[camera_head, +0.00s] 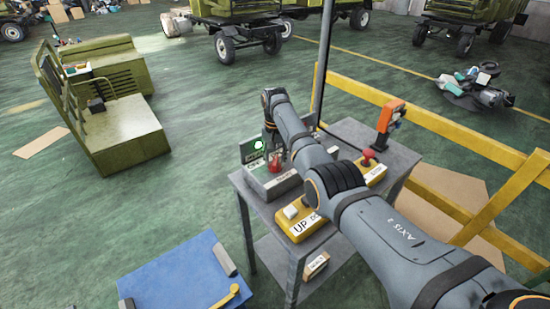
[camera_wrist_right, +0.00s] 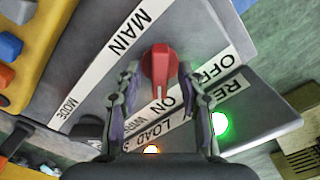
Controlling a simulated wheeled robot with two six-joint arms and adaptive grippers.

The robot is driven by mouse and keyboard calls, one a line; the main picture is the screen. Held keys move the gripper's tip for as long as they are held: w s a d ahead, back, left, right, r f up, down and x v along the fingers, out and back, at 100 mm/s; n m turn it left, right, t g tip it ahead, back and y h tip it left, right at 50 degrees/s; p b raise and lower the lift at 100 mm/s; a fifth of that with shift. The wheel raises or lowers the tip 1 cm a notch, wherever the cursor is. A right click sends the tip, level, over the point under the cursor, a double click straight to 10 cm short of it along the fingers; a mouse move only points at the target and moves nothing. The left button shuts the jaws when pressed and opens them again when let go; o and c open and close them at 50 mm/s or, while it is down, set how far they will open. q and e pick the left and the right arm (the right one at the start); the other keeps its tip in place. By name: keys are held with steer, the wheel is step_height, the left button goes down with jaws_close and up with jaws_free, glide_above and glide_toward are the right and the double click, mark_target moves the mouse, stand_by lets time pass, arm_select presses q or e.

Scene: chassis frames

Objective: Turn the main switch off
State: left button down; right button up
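The main switch is a red rotary knob (camera_wrist_right: 160,68) on a grey control box (camera_head: 282,186). In the right wrist view it sits by a "MAIN" label, with "OFF" and "ON" printed beside it; its white pointer line lies closer to "ON". In the head view the red knob (camera_head: 274,161) shows on the box on the table. My right gripper (camera_wrist_right: 159,75) is open, one finger on each side of the knob, with a small gap visible on both sides. A green lamp (camera_wrist_right: 220,123) glows near the switch. My left gripper is not in view.
The grey table (camera_head: 345,133) also carries a yellow "UP" button box (camera_head: 303,222), a red mushroom button (camera_head: 368,157) and an orange pendant (camera_head: 390,120). A yellow railing (camera_head: 455,136) stands behind on the right.

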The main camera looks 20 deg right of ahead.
steer(key=shift+c, duration=0.2)
steer(key=shift+w, duration=0.1)
steer(key=shift+c, duration=3.6)
jaws_close()
steer(key=shift+r+n+p, duration=0.2)
steer(key=shift+n+p, duration=1)
steer(key=shift+n, duration=0.2)
steer(key=n+p, duration=0.1)
steer(key=n, duration=0.1)
steer(key=shift+f+n, duration=0.1)
steer(key=shift+n, duration=0.2)
steer(key=n, duration=0.2)
steer(key=shift+n+p, duration=0.4)
steer(key=n, duration=0.3)
steer(key=shift+n, duration=0.3)
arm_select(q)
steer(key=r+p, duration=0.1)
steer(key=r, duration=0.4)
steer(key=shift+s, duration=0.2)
arm_select(e)
steer(key=n, duration=0.5)
steer(key=shift+n, duration=0.7)
